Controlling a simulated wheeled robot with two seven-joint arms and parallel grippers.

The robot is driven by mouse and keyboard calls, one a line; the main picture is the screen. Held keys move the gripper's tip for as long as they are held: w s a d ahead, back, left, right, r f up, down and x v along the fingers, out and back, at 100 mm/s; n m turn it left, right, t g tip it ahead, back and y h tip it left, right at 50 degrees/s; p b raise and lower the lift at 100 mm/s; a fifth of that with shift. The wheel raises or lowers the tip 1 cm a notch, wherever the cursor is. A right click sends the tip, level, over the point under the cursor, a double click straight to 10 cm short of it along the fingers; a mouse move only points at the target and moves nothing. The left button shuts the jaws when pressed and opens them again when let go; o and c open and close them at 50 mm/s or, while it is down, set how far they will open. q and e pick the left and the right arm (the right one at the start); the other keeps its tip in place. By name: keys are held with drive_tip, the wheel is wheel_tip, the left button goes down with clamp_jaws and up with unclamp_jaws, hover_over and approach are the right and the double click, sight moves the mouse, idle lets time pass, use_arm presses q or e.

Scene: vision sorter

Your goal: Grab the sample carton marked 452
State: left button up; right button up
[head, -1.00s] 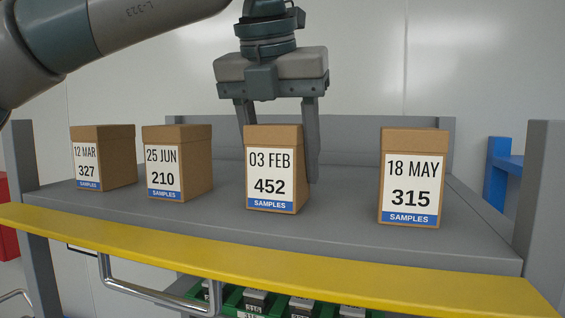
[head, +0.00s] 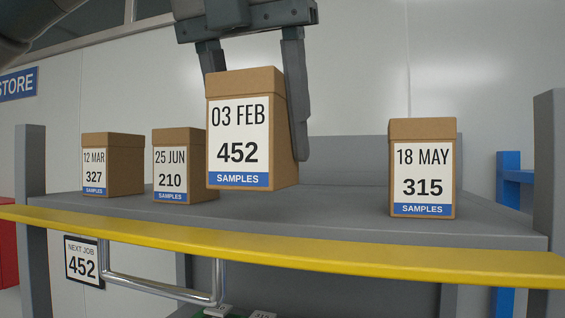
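The carton marked 452 (head: 238,153), brown with a white "03 FEB" label and a blue SAMPLES band, is in the middle of the head view. It is upright and raised above the grey shelf. My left gripper (head: 254,150) comes down from above, with one finger at the carton's right side and the other partly hidden behind it. The fingers are shut on the carton. My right gripper is not in view.
Cartons 327 (head: 94,170) and 210 (head: 171,172) stand on the shelf (head: 330,213) at left, and carton 315 (head: 423,172) at right. A yellow front edge (head: 330,252) and a metal handle (head: 160,287) lie nearer. A "NEXT JOB 452" sign (head: 83,262) hangs below.

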sight(238, 151)
use_arm(q)
drive_tip(key=s, duration=0.2)
drive_tip(key=s+a+b, duration=0.1)
drive_tip(key=s, duration=0.1)
drive_tip(key=s+a+b, duration=0.1)
drive_tip(key=s, duration=0.1)
drive_tip(key=shift+s, duration=0.1)
drive_tip(key=shift+s+a, duration=0.2)
drive_tip(key=shift+s, duration=0.55)
